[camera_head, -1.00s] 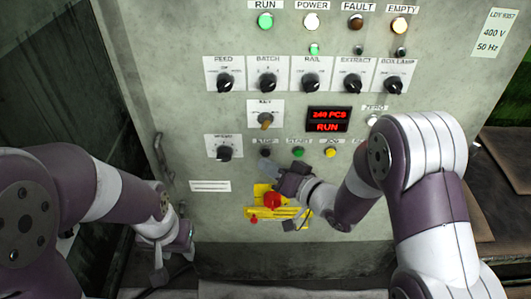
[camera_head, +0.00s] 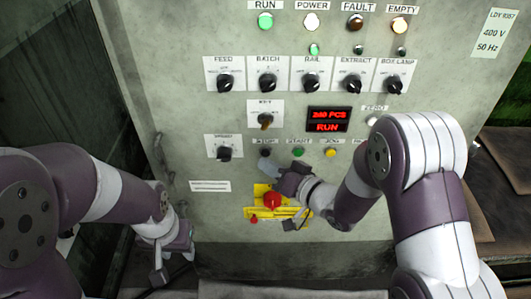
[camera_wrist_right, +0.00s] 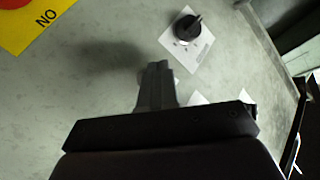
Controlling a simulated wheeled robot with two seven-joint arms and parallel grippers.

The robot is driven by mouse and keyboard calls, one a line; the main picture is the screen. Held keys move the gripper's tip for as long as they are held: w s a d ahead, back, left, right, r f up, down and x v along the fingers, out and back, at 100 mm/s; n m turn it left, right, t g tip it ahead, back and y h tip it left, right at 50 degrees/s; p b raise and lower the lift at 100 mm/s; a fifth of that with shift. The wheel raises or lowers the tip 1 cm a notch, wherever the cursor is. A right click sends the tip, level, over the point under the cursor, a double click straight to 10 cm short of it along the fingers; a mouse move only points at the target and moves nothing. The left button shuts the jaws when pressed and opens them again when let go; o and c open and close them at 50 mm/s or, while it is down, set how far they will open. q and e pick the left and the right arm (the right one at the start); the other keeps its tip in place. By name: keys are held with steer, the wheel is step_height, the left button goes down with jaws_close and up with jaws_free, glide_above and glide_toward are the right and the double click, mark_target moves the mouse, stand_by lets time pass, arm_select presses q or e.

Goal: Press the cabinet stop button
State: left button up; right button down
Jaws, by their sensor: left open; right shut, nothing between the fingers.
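The grey cabinet (camera_head: 350,200) faces me. The stop button (camera_head: 265,153) is a small dark button under a blurred label, at the left of a row of small buttons. My right gripper (camera_head: 267,166) is shut and empty, with its fingertips just below this button; I cannot tell whether they touch it. In the right wrist view its closed fingers (camera_wrist_right: 157,85) point at the panel and hide what lies behind them. My left gripper (camera_head: 174,262) is open and empty, low at the left, away from the buttons.
A red mushroom button (camera_head: 272,201) on a yellow plate (camera_head: 262,190) sits just below my right gripper. A black knob (camera_head: 224,153) is to its left, and a key switch (camera_head: 265,120) above. A red display (camera_head: 328,120) reads 240 PCS, RUN. The RUN lamp (camera_head: 265,21) glows green.

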steer(key=shift+w, duration=0.8)
stand_by(0.5)
steer(key=shift+s, duration=0.15)
steer(key=shift+s+p, duration=0.3)
steer(key=shift+s, duration=0.4)
steer(key=shift+s, duration=0.1)
steer(key=shift+s, duration=2.4)
